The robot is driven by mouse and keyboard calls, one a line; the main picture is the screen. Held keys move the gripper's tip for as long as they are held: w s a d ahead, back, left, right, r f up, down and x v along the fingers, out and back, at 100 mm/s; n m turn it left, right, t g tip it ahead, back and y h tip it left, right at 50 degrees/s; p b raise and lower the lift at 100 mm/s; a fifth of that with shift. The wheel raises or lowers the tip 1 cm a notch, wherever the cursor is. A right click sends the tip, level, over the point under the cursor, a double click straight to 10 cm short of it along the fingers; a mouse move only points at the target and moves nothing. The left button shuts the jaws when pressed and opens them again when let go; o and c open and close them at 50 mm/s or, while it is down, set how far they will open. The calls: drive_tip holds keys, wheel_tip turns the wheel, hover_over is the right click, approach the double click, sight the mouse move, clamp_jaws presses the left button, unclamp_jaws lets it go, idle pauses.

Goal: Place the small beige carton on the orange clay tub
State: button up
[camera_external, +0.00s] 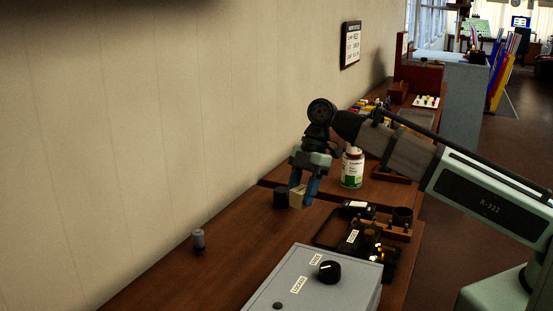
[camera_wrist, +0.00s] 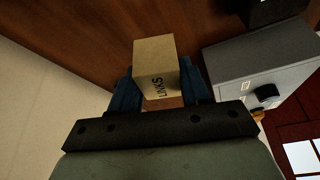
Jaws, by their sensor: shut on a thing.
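The small beige carton (camera_external: 297,199) is between the blue fingers of my gripper (camera_external: 303,193), which is shut on it. In the wrist view the carton (camera_wrist: 155,65) fills the gap between the fingers (camera_wrist: 160,92), with dark lettering on the side facing the camera. In the external view it hangs low over the brown bench; I cannot tell its exact height. I cannot make out an orange clay tub for certain in either view. A jar (camera_external: 352,169) with a white and green label stands behind and right of my gripper.
A dark block-like object (camera_external: 280,197) stands just left of the carton. A grey box with a black knob (camera_external: 329,270) is at the front, and a dark tray (camera_external: 333,231) lies behind it. A small grey cylinder (camera_external: 198,240) stands near the wall. The bench's left front is clear.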

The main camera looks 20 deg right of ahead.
drive_tip(key=w+d+r+m+t, duration=0.1)
drive_tip(key=w+d+r+m, duration=0.2)
drive_tip(key=w+d+r, duration=0.45)
drive_tip(key=w+d+r+m+t, duration=0.1)
drive_tip(key=w+d+r+m, duration=0.25)
drive_tip(key=w+d, duration=0.7)
drive_tip(key=w+d+r+m+t, duration=0.2)
drive_tip(key=w+d+r, duration=0.5)
drive_tip(key=d, duration=0.4)
drive_tip(key=shift+w+d+f+m+t+h, duration=0.2)
drive_tip(key=shift+f+m, duration=0.8)
drive_tip(key=shift+f, duration=0.7)
drive_tip(key=shift+w+d+f+m+t+h, duration=0.1)
drive_tip(key=shift+w+f+m+t, duration=0.15)
drive_tip(key=shift+f+m, duration=1.1)
drive_tip(key=shift+w+d+f+m+t+h, duration=0.2)
drive_tip(key=shift+f+m, duration=0.5)
drive_tip(key=shift+f, duration=1.3)
drive_tip(key=shift+f, duration=0.1)
drive_tip(key=o, duration=1.1)
drive_tip(key=shift+a, duration=0.1)
drive_tip(key=v, duration=1.2)
